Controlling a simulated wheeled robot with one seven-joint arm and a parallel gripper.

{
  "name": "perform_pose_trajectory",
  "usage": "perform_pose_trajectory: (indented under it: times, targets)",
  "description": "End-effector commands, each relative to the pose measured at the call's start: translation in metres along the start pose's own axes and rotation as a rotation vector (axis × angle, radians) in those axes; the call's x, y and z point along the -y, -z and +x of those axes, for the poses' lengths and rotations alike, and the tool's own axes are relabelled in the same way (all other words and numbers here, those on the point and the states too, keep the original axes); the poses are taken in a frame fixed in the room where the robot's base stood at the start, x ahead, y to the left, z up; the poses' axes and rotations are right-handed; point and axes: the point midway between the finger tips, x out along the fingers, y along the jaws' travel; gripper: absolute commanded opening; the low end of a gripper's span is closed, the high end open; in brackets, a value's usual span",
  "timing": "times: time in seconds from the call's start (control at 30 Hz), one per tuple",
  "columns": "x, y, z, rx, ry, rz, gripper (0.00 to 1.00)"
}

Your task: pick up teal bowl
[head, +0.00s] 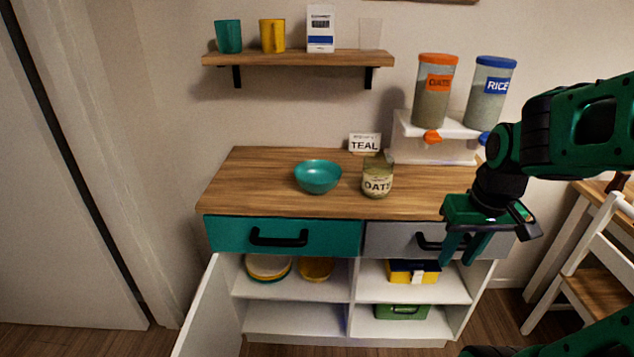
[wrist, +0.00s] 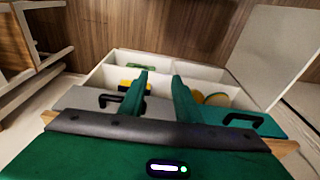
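The teal bowl (head: 318,177) stands upright on the wooden top of the cabinet, left of the oats jar (head: 377,178), and looks empty. My gripper (head: 459,256) hangs at the right, in front of the grey drawer (head: 402,240) and well apart from the bowl. Its two green fingers are spread with nothing between them; they also show in the wrist view (wrist: 158,78). The wrist view looks down past the cabinet front to the floor, and the bowl is not in it.
Oats (head: 434,90) and rice (head: 489,95) dispensers stand on a white stand (head: 433,145) at the back right. A wall shelf (head: 299,58) holds cups above. The lower cabinet door (head: 208,312) stands open. The countertop's left part is clear.

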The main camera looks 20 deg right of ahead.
Motion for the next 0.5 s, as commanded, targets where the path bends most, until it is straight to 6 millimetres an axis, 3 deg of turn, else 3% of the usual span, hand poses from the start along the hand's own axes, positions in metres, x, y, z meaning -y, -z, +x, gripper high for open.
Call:
perform_pose_trajectory:
  times: [0.1,0.2,0.4,0.5]
  targets:
    - [0.037,0.058,0.022,-0.144,0.043,-0.228,0.30]
    - [0.075,0.104,0.036,-0.283,0.086,-0.398,0.30]
    - [0.161,0.175,0.051,-0.577,0.181,-0.660,0.30]
    - [0.200,0.202,0.050,-0.725,0.219,-0.737,0.30]
